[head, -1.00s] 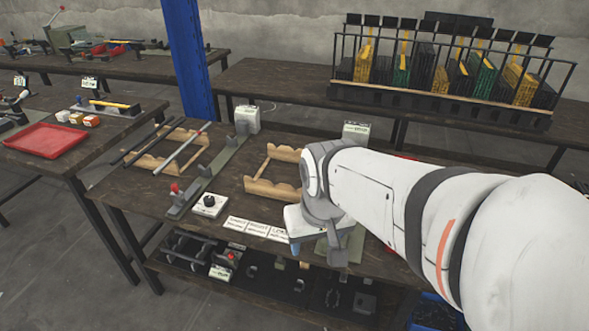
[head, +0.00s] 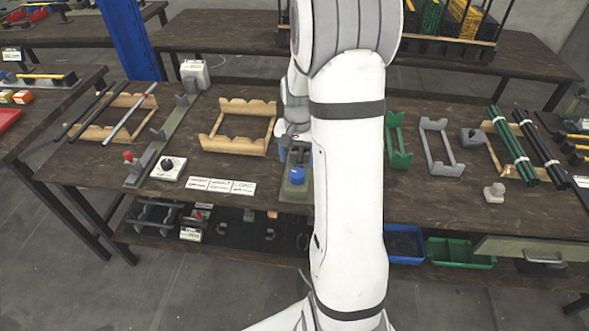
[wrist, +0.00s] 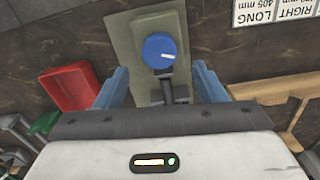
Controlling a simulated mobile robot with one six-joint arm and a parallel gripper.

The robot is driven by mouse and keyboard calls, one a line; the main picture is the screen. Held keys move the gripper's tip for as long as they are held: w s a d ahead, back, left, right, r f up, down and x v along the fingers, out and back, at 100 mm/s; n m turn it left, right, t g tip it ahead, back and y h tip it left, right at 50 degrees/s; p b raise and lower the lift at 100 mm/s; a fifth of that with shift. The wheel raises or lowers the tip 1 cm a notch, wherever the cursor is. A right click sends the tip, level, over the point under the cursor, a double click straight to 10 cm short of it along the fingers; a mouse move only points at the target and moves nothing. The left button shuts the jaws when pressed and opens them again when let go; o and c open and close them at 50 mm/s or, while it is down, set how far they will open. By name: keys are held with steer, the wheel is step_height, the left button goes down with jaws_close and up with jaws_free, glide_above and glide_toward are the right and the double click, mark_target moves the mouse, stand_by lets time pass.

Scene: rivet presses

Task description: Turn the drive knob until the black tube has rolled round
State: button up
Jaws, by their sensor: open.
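A blue round knob with a white mark (wrist: 159,50) sits on an olive-green base plate (wrist: 125,42); it also shows in the head view (head: 297,174). My gripper (wrist: 161,70) is open and empty, pointing down over this plate. Its blue fingers are apart, one to each side, with the knob just ahead between them; I see no contact. In the head view my arm hides most of the gripper and part of the fixture. A black knob (head: 168,163) sits on a white block farther left. Dark tubes (head: 88,112) lie on a wooden cradle at the left; which tube is meant I cannot tell.
An empty wooden cradle (head: 238,106) stands left of my arm. White labels (head: 221,185) lie at the front edge. Green (head: 398,158) and grey (head: 440,165) frames and green tubes (head: 511,150) are at the right. A red tray (wrist: 70,88) lies near my gripper.

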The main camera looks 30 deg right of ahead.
mark_target(297, 173)
step_height(297, 173, down, 6)
steer(key=shift+f, duration=0.1)
steer(key=shift+c, duration=0.2)
steer(key=shift+a, duration=0.1)
steer(key=c, duration=0.9)
steer(key=shift+c, duration=0.2)
